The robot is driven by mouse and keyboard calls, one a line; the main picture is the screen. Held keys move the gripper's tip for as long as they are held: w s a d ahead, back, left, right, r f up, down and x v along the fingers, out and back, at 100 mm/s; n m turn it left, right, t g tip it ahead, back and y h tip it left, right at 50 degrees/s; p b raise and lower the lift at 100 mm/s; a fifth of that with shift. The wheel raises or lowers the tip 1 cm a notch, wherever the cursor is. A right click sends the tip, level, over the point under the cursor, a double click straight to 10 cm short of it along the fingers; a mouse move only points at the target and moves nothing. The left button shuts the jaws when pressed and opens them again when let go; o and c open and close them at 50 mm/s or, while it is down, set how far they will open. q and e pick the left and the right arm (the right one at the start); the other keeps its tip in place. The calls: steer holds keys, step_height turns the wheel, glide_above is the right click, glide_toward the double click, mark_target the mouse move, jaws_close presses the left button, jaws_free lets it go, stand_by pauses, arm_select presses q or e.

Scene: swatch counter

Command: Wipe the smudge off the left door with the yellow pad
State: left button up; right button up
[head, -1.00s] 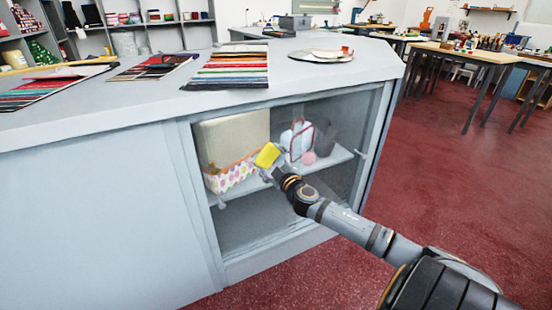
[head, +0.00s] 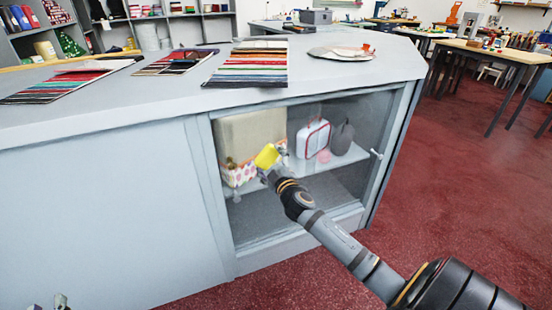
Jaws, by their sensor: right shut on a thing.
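The yellow pad (head: 267,156) is held in my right gripper (head: 267,168), in front of the glass door (head: 262,215) of the grey cabinet. The gripper is shut on the pad. I cannot tell whether the pad presses on the glass. I see no clear smudge on the glass now; the part behind the pad and gripper is hidden. Only the fingertips of my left gripper (head: 49,304) show at the bottom left edge, apart from each other and far from the door.
Behind the glass, a shelf holds a beige box (head: 249,135), a dotted bin (head: 238,175), a white case with red trim (head: 313,138) and a dark round item (head: 342,138). Fabric swatch cards (head: 250,63) and a plate (head: 341,53) lie on the counter (head: 150,95). Red floor at right is free.

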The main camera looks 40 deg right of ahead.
mark_target(293, 145)
steer(key=shift+w+a, duration=0.2)
steer(key=shift+a, duration=0.75)
steer(key=shift+s+r+p, duration=0.1)
steer(key=shift+r+p, duration=0.7)
steer(key=shift+p, duration=0.15)
steer(key=shift+d+f, duration=0.15)
steer(key=shift+d, duration=0.15)
steer(key=d, duration=0.1)
steer(key=d+b, duration=0.1)
steer(key=shift+s+d, duration=0.3)
steer(key=shift+d, duration=0.05)
steer(key=shift+d+b, duration=0.3)
steer(key=shift+d, duration=0.1)
steer(key=shift+s+d+b, duration=0.15)
steer(key=shift+s+d, duration=0.15)
steer(key=shift+d, duration=1)
steer(key=shift+s+d+b, duration=0.2)
steer(key=shift+s+d, duration=0.15)
steer(key=shift+d, duration=0.95)
steer(key=shift+s+d+b, duration=0.15)
steer(key=shift+s+d, duration=0.15)
steer(key=shift+d, duration=1)
